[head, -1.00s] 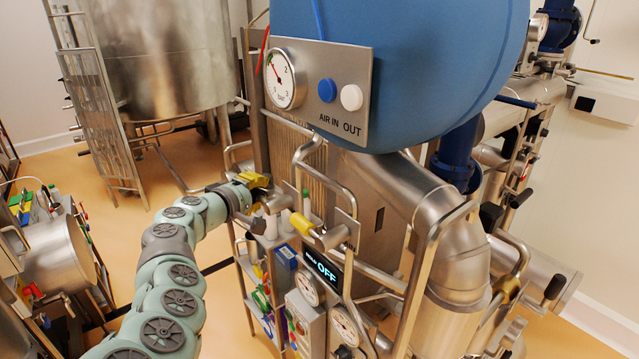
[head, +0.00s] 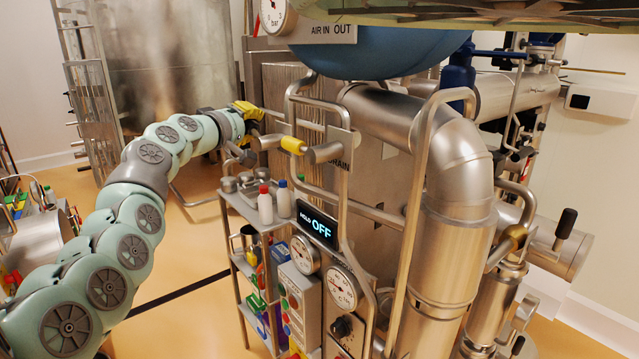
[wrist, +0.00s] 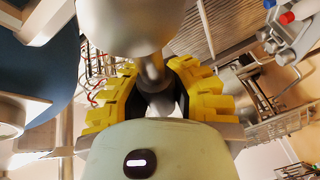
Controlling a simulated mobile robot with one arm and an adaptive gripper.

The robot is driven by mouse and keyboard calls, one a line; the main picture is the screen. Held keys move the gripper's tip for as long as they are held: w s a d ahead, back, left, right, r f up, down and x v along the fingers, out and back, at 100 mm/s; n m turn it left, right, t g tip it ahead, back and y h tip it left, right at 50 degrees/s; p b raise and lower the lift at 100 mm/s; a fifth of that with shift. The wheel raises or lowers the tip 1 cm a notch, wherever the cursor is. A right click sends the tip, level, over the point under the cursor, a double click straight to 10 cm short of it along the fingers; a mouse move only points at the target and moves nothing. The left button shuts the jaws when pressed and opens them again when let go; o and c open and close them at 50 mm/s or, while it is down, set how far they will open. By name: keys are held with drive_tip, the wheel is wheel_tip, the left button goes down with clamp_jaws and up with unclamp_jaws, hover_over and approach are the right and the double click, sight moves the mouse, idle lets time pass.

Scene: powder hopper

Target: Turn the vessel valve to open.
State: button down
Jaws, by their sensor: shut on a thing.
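My gripper (head: 249,109), with yellow fingers, reaches the left side of the metal machine. In the wrist view the fingers of my gripper (wrist: 158,92) are shut around the narrow neck of a grey metal part. This part, which I take to be the vessel valve's handle (wrist: 152,68), widens into a rounded body above the fingers. In the head view the gripped part is mostly hidden behind the fingers, and no label or valve position can be read. A separate valve with a yellow band (head: 292,145) sits to the right beside a partly covered label ending in "RAIN".
A bent metal guard rail (head: 289,105) stands right of my gripper. A shelf rack (head: 245,210) with bottles is below it. A display (head: 318,224) reads "HOLD OFF" above gauges. A blue vessel (head: 385,55) hangs overhead. The floor on the left is partly clear.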

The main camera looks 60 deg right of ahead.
drive_tip(key=s+r+m+g+h+b, duration=0.1)
drive_tip(key=s+r+m+b, duration=0.1)
drive_tip(key=m+b, duration=0.3)
drive_tip(key=s+a+r+m+g+h+b, duration=0.1)
drive_tip(key=s+m+g+h+b, duration=0.1)
drive_tip(key=m+b, duration=0.4)
drive_tip(key=s+a+r+m+g+h+b, duration=0.1)
drive_tip(key=m+b, duration=0.4)
drive_tip(key=b, duration=0.5)
drive_tip(key=shift+s+a+r+m+g+h, duration=0.15)
drive_tip(key=shift+s+r+g+h, duration=0.05)
drive_tip(key=shift+s+r+h, duration=0.25)
drive_tip(key=shift+s+a+r+m+g+h, duration=0.15)
drive_tip(key=shift+s+r+g+h, duration=0.15)
drive_tip(key=shift+s, duration=0.2)
drive_tip(key=shift+s+r+m+g, duration=0.35)
drive_tip(key=shift+s+m, duration=0.2)
drive_tip(key=shift+m, duration=0.15)
drive_tip(key=shift+s+r, duration=0.1)
drive_tip(key=shift+s, duration=0.05)
drive_tip(key=c, duration=1.5)
unclamp_jaws()
drive_tip(key=shift+s, duration=0.1)
drive_tip(key=shift+o, duration=0.9)
drive_tip(key=shift+a, duration=0.15)
drive_tip(key=o, duration=0.5)
drive_tip(key=shift+f, duration=0.25)
drive_tip(key=shift+c, duration=0.2)
drive_tip(key=shift+o, duration=0.3)
drive_tip(key=shift+f, duration=0.15)
